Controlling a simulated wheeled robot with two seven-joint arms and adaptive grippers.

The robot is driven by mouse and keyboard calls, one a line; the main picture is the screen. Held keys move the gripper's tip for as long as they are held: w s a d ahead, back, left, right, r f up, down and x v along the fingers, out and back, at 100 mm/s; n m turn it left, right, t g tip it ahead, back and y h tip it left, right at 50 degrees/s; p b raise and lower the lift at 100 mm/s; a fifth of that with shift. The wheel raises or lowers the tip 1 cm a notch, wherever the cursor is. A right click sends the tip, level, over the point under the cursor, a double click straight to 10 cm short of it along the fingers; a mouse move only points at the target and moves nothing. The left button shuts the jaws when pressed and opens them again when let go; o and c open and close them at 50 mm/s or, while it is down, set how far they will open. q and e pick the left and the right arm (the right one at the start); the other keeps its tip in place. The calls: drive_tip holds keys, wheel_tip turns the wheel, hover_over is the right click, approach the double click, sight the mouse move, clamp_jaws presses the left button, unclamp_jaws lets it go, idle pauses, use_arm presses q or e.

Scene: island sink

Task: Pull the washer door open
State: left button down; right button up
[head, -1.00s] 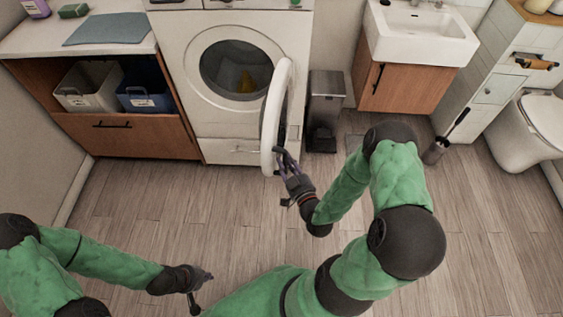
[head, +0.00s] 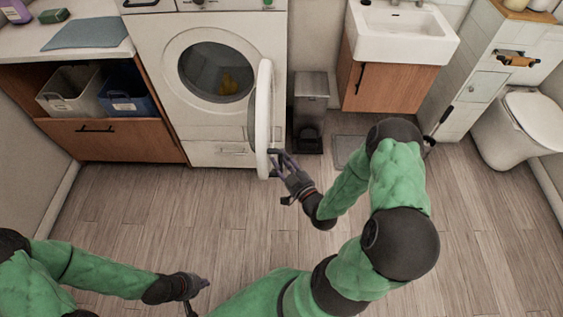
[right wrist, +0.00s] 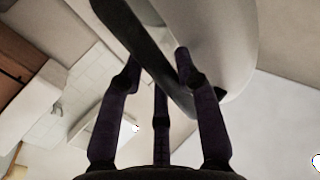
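The washer (head: 150,60) is white, and its round door (head: 262,120) stands swung wide open, seen nearly edge-on in the head view. My right gripper (head: 278,157) is at the lower free edge of the door. In the right wrist view its dark fingers (right wrist: 158,75) are spread apart, with the door's dark rim (right wrist: 150,55) crossing between and behind them. I cannot tell whether they touch it. The pale door also shows there (right wrist: 215,40). My left gripper (head: 198,295) is low over the floor, empty, with its fingers apart.
A grey bin (head: 310,95) stands right of the washer, beside a sink cabinet (head: 385,85). A toilet (head: 520,125) is at the far right. A wooden counter unit (head: 110,145) with two baskets is left of the washer. The floor in front is clear.

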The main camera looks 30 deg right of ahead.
drive_tip(key=shift+o, duration=0.5)
drive_tip(key=shift+w, duration=0.1)
drive_tip(key=shift+a, duration=0.1)
drive_tip(key=shift+s+f, duration=0.15)
drive_tip(key=shift+s, duration=0.05)
drive_tip(key=s, duration=1.1)
drive_tip(key=shift+s+a, duration=0.2)
drive_tip(key=shift+s, duration=0.2)
drive_tip(key=w+a+f+g+y+p, duration=0.4)
drive_tip(key=w+a+f+g, duration=0.2)
drive_tip(key=a+f+g, duration=0.3)
drive_tip(key=s+a+f+m+g+p, duration=0.2)
drive_tip(key=s+a+f+g, duration=0.3)
drive_tip(key=s+a+g, duration=0.3)
drive_tip(key=a, duration=0.3)
drive_tip(key=shift+a+g+y, duration=0.25)
drive_tip(key=shift+g+y, duration=0.05)
